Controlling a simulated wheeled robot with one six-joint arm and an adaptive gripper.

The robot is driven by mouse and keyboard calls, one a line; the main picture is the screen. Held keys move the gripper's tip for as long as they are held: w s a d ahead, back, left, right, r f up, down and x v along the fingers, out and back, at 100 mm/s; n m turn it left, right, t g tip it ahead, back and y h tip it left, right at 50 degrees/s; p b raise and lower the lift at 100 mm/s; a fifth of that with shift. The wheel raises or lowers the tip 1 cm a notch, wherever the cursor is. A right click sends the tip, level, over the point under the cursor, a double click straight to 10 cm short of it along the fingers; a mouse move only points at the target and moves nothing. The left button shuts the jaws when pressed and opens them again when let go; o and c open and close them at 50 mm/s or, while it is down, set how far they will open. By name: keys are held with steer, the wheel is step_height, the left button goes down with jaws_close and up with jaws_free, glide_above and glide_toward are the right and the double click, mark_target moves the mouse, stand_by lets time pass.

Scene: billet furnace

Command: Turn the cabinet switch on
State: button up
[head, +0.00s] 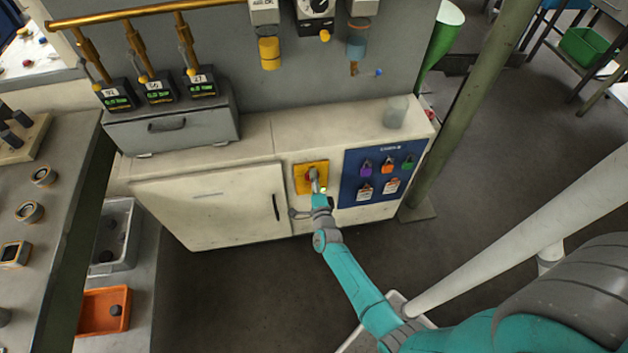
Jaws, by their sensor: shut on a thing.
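The cabinet switch is a red rotary handle on a yellow plate (302,179), on the front of the white cabinet (205,207). My gripper (314,178) is at the plate and shut on the switch handle. The gripper hides most of the handle, so its exact angle cannot be told. My teal arm reaches up to it from the lower right.
A blue panel (350,193) with several coloured padlocks and tags is just right of the switch. A green-grey post (465,115) stands further right. A grey bench (45,230) and an orange bin (92,322) are at left. The floor in front of the cabinet is clear.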

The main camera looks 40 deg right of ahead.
steer(key=shift+d+m, duration=0.1)
steer(key=shift+m, duration=0.4)
steer(key=o, duration=1.1)
steer(key=shift+o, duration=0.2)
steer(key=v, duration=1.2)
